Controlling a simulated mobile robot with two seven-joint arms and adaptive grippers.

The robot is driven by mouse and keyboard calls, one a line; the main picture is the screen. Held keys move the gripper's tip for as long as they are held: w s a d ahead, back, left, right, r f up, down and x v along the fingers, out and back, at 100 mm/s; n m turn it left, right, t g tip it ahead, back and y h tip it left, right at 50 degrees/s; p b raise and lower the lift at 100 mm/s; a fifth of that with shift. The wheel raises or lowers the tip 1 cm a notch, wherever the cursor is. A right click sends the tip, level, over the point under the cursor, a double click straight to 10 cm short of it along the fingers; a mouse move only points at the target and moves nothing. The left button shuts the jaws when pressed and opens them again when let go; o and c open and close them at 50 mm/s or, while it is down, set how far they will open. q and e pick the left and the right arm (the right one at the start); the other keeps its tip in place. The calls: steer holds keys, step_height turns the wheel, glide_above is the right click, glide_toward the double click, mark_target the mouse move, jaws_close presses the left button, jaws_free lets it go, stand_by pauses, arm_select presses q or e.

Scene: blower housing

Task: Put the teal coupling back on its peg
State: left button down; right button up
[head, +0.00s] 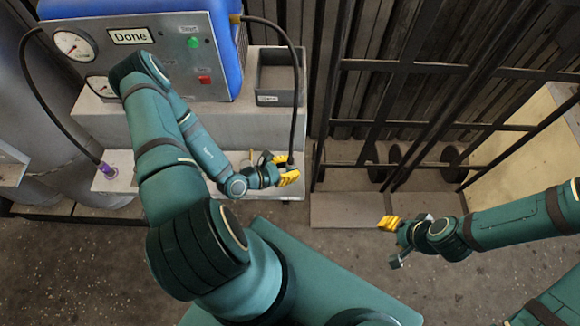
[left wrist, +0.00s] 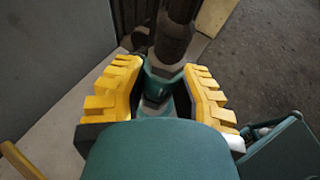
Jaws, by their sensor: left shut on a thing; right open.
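The teal coupling (left wrist: 160,88) is on the end of a black hose (left wrist: 174,38) in the left wrist view. My left gripper (head: 288,172) is shut on it, with a yellow finger on each side; the gripper also shows in the left wrist view (left wrist: 163,92). In the head view the fingers hide the coupling, and its hose (head: 297,75) comes down to them from a yellow fitting. The gripper is over the right end of a pale lower ledge (head: 240,213). I cannot make out the peg. My right gripper (head: 391,226) is open and empty, over the floor at the right.
A blue and grey machine (head: 175,60) with gauges and a "Done" label stands at the back left. Another hose ends in a purple coupling (head: 108,170) at the left. A grey bin (head: 278,78) stands on the upper ledge. A dark metal rack (head: 410,125) is at the right.

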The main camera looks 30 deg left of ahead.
arm_select(q)
steer(key=shift+f+b, duration=0.35)
steer(key=shift+f, duration=0.4)
steer(key=c, duration=0.8)
jaws_free()
steer(key=shift+o, duration=0.2)
steer(key=shift+s, duration=0.1)
steer(key=v, duration=0.7)
steer(key=shift+s+a+r, duration=0.1)
